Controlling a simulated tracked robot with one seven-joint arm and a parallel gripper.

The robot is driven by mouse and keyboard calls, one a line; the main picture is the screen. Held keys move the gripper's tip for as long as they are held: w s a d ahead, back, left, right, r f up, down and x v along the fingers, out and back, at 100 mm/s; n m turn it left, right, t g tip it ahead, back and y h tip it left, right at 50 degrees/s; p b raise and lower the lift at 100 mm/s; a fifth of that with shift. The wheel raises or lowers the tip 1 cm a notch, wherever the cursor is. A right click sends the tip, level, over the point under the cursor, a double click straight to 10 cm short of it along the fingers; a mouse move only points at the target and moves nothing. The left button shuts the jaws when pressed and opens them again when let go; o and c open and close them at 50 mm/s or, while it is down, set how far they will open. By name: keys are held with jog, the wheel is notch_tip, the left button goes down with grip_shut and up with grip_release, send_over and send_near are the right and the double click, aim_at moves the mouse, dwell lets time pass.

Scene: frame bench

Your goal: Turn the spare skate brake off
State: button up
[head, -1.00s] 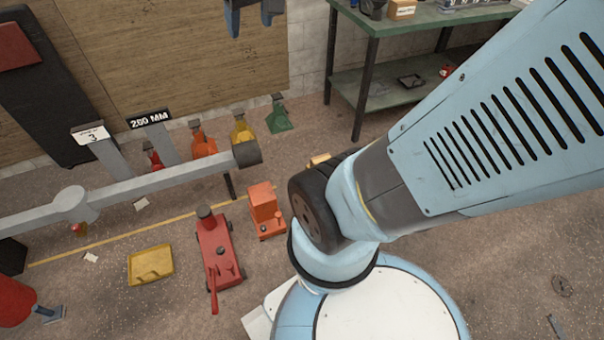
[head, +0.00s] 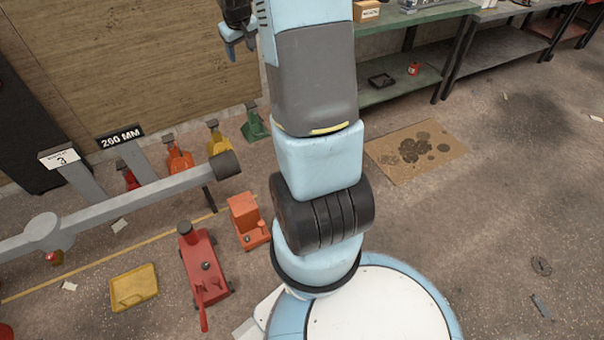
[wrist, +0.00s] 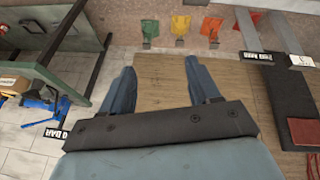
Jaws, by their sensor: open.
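No part in view can be told for sure as the spare skate brake. A small orange wheeled unit (head: 248,222) with a raised block and a small knob stands on the floor left of my base in the head view. A red floor jack (head: 205,265) with a long handle lies just left of it. My gripper (head: 238,45) is high at the top of the head view, in front of the wooden board, far from both. In the wrist view my gripper (wrist: 161,68) has its two blue fingers wide apart, with nothing between them.
A grey beam (head: 130,205) crosses the left side. A yellow tray (head: 134,288) lies on the floor. Several coloured stands, one green (head: 254,124), line the wall. A green workbench (head: 400,90) is behind, a stained cardboard sheet (head: 418,150) right. The right floor is mostly open.

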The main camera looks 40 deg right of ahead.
jog(key=w+d+f, duration=0.2)
jog(key=d+f, duration=0.3)
jog(key=f, duration=0.4)
jog(key=w+d+f, duration=0.2)
jog(key=d+f, duration=0.3)
jog(key=f, duration=0.4)
jog(key=s+d+f, duration=0.1)
jog(key=d+f, duration=0.3)
jog(key=f, duration=0.6)
jog(key=s+d+f, duration=0.2)
jog(key=d+f, duration=0.1)
jog(key=f, duration=0.7)
jog(key=s+a+f+y, duration=0.1)
jog(key=s+f, duration=0.5)
jog(key=f, duration=0.6)
jog(key=s+a+f, duration=0.1)
jog(key=s+f, duration=0.5)
jog(key=f, duration=0.5)
jog(key=s+a+f+y, duration=0.1)
jog(key=s+f, duration=0.5)
jog(key=f, duration=0.6)
jog(key=shift+m, duration=0.4)
jog(key=x, duration=1.3)
jog(key=shift+w+f, duration=0.25)
jog(key=shift+w, duration=0.05)
jog(key=shift+c, duration=0.3)
